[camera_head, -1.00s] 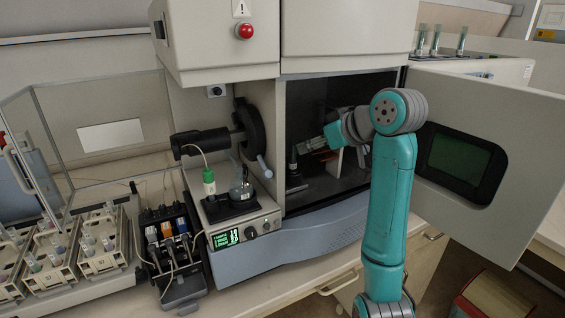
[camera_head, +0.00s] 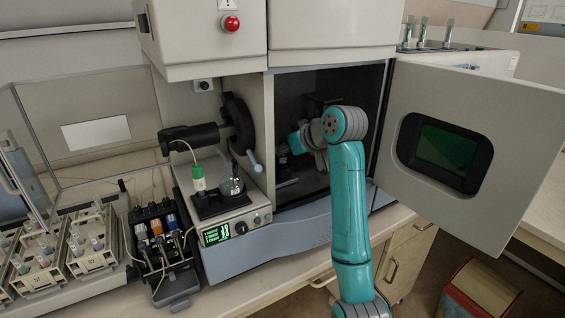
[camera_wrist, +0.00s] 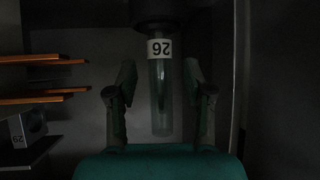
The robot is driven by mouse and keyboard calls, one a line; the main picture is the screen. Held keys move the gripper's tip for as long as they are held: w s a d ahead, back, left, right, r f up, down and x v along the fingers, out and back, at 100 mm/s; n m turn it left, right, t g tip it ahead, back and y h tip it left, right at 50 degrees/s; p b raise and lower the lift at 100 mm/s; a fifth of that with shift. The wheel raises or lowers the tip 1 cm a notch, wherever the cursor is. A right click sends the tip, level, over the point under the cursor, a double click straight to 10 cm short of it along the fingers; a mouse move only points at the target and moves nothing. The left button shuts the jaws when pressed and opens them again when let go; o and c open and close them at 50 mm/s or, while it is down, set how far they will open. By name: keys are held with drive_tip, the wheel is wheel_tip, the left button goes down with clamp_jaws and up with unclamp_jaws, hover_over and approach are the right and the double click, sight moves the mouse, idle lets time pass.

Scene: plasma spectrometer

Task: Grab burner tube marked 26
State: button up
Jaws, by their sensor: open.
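The burner tube marked 26 (camera_wrist: 161,100) is a clear tube with a white label that reads upside down in the wrist view. Its upper end in that view meets a dark round holder (camera_wrist: 158,12). My gripper (camera_wrist: 158,90) is open, with one finger on each side of the tube. Dark gaps show between the fingers and the glass, so it does not appear to touch it. In the head view my gripper (camera_head: 290,148) is inside the open chamber of the spectrometer (camera_head: 290,230); the tube cannot be made out there.
The chamber door (camera_head: 470,140) stands open to the right of my arm. Racks of vials (camera_head: 90,245) stand on the bench at left.

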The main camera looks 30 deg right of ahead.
clamp_jaws()
drive_tip(key=shift+w, duration=0.1)
idle(0.3)
